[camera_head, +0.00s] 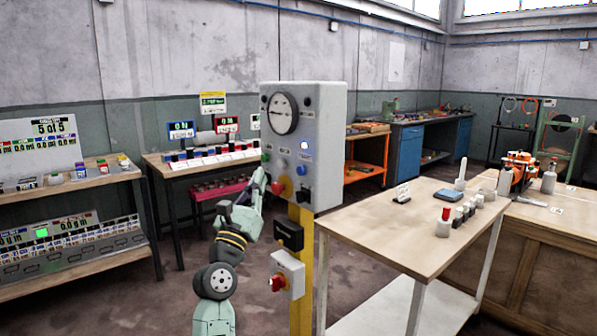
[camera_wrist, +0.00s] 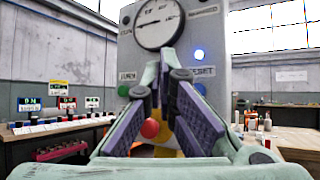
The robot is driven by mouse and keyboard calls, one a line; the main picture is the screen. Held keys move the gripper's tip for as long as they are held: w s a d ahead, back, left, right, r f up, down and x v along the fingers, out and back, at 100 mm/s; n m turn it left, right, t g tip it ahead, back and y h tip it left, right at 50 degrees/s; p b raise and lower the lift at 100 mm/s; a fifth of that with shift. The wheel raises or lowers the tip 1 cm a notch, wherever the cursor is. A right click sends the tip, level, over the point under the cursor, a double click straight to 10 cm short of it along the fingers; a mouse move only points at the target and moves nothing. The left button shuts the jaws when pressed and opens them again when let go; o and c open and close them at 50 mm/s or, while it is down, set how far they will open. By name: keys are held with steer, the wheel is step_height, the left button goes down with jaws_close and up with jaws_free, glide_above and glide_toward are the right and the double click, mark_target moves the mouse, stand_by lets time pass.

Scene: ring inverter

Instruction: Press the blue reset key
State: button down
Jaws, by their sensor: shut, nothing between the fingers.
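A grey control box (camera_head: 325,150) stands on a yellow post, with a round dial gauge (camera_head: 282,113) at its top. The blue reset key (camera_head: 302,170) is low on its face, under a lit blue-white lamp (camera_head: 304,146). In the wrist view the key (camera_wrist: 201,88) shows below the RESET label, partly hidden by my right finger. My gripper (camera_head: 260,174) is in front of the box's lower left side. In the wrist view my gripper (camera_wrist: 166,62) is shut and empty, its tips appearing left of the key. I cannot tell whether the tips touch the face.
A red knob (camera_head: 278,187) and a green button (camera_wrist: 123,90) are also on the face. A black box (camera_head: 289,235) and a red-knobbed switch (camera_head: 287,275) are on the post below. A wooden table (camera_head: 400,235) stands close on the right. Benches line the left wall.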

mark_target(293, 173)
steer(key=w+d, duration=0.5)
steer(key=d, duration=0.2)
stand_by(0.5)
steer(key=shift+w+d, duration=0.1)
steer(key=shift+w, duration=0.05)
stand_by(1.1)
steer(key=shift+w+d, duration=0.2)
steer(key=shift+d, duration=0.05)
steer(key=shift+w+d, duration=0.3)
steer(key=shift+d, duration=0.15)
stand_by(0.9)
steer(key=shift+s+a+p, duration=0.45)
steer(key=shift+s+a, duration=0.1)
steer(key=shift+a, duration=0.2)
steer(key=shift+s+a+p, duration=0.2)
steer(key=shift+s+a, duration=0.55)
steer(key=shift+a, duration=0.3)
steer(key=shift+s+a+p, duration=0.15)
steer(key=shift+s+a, duration=0.55)
steer(key=shift+a, duration=0.3)
